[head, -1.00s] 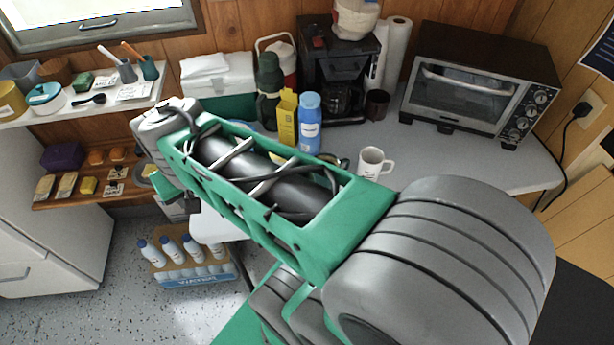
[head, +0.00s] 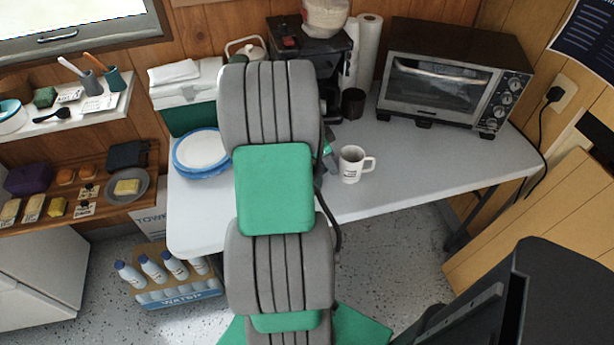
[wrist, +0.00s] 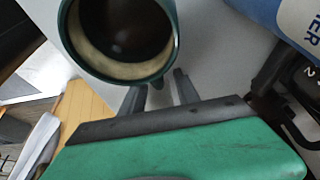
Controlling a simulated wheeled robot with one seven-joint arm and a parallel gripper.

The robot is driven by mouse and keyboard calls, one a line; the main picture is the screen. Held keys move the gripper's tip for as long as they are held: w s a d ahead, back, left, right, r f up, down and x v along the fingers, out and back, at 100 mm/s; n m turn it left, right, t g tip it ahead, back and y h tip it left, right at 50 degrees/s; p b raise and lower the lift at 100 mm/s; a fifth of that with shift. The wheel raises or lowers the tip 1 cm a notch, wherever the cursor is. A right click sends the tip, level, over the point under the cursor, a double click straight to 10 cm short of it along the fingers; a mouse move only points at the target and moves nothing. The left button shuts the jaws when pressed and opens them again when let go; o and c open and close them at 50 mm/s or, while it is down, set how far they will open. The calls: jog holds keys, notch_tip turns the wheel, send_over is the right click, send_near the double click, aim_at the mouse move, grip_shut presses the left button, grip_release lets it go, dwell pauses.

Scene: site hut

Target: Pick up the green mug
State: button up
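The green mug (wrist: 165,60) shows close up at the top of the wrist view, with a pale inside and dark contents or bottom. Its handle (wrist: 158,82) points toward my gripper (wrist: 160,92). The two dark fingers are apart, one on each side of the handle. I cannot tell whether they touch it. In the head view my arm covers the place where the mug stands, and my gripper is mostly hidden behind the arm.
A white mug (head: 351,165) stands right of my arm on the white table (head: 410,165). A dark brown mug (head: 352,104), coffee maker (head: 312,45) and toaster oven (head: 450,80) stand behind. Blue-rimmed plates (head: 201,152) are at left. A blue bottle (wrist: 285,14) is near the green mug.

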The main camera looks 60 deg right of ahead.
jog(key=shift+c, duration=0.5)
grip_shut()
dwell(0.9)
